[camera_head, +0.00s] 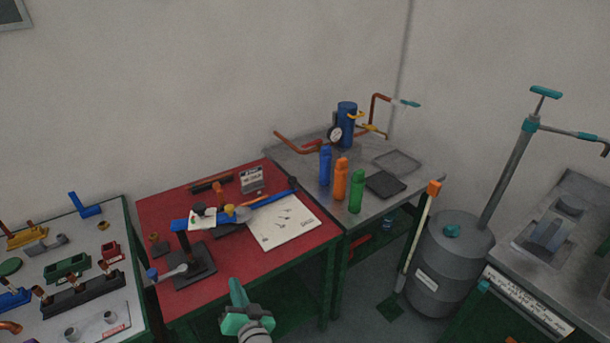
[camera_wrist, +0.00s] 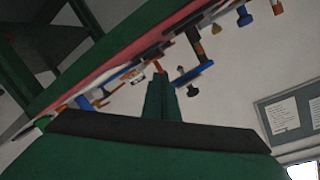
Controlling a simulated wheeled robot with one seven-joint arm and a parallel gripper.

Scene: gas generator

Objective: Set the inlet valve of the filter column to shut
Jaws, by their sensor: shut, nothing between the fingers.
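The filter column appears to be the blue upright cylinder (camera_head: 347,126) at the back of the grey metal table. A round gauge (camera_head: 334,134) sits at its left side, with copper pipe (camera_head: 294,143) running left. A yellow lever (camera_head: 356,115) shows near its top and an orange-yellow pipe or handle (camera_head: 374,130) lower right. Which of these is the inlet valve, I cannot tell, nor its setting. My gripper (camera_head: 237,287) is shut and empty in front of the red table, far from the column. Its closed fingers (camera_wrist: 160,92) show in the wrist view, where the column cannot be made out.
Blue (camera_head: 325,167), orange (camera_head: 341,178) and green (camera_head: 357,191) bottles stand in front of the column. A copper pipe with a teal handle (camera_head: 410,103) rises behind it. The red table (camera_head: 300,258) holds tools and paper. A grey drum (camera_head: 450,265) stands right.

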